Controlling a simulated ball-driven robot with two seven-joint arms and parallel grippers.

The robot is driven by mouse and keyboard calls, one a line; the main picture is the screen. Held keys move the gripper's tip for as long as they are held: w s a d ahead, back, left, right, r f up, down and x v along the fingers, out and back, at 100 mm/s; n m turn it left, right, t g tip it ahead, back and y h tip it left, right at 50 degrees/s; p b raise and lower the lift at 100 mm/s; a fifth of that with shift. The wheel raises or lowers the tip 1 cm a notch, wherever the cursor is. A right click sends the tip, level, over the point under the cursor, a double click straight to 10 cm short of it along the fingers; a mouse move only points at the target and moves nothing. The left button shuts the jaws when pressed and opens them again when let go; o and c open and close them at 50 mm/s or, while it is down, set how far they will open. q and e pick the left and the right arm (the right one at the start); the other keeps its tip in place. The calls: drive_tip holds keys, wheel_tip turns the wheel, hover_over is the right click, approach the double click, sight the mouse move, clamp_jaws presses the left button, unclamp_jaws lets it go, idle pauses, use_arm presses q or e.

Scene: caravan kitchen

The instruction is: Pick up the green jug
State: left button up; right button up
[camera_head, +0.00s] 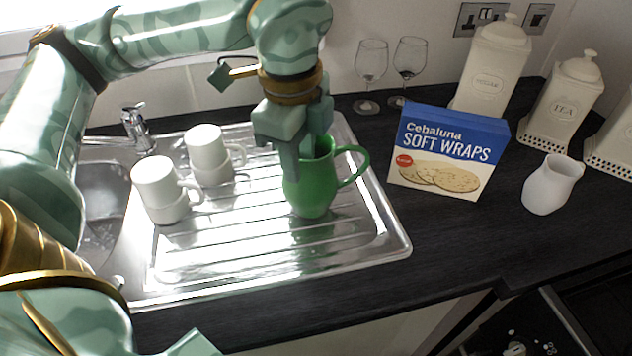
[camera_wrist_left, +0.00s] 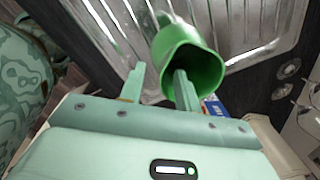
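The green jug (camera_head: 312,190) stands upright on the ribbed steel draining board, its handle to the right. My left gripper (camera_head: 304,150) points down at its rim and hides part of its top. In the left wrist view the gripper (camera_wrist_left: 160,70) is open, its two fingers apart. One finger overlaps the mouth of the jug (camera_wrist_left: 190,52); the other is beside the jug's outer wall. I cannot tell whether either finger touches it. My right gripper is not in view.
Stacked white mugs (camera_head: 207,148) (camera_head: 157,185) stand left of the jug on the draining board (camera_head: 330,250). A Soft Wraps box (camera_head: 447,150) is close on the right. Two glasses (camera_head: 371,62) (camera_head: 409,58), canisters (camera_head: 490,70) and a white jug (camera_head: 551,185) stand on the dark counter.

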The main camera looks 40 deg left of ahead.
use_arm(q)
drive_tip(key=shift+w+f, duration=0.2)
drive_tip(key=shift+f, duration=0.8)
drive_tip(key=shift+r, duration=0.1)
clamp_jaws()
idle(0.5)
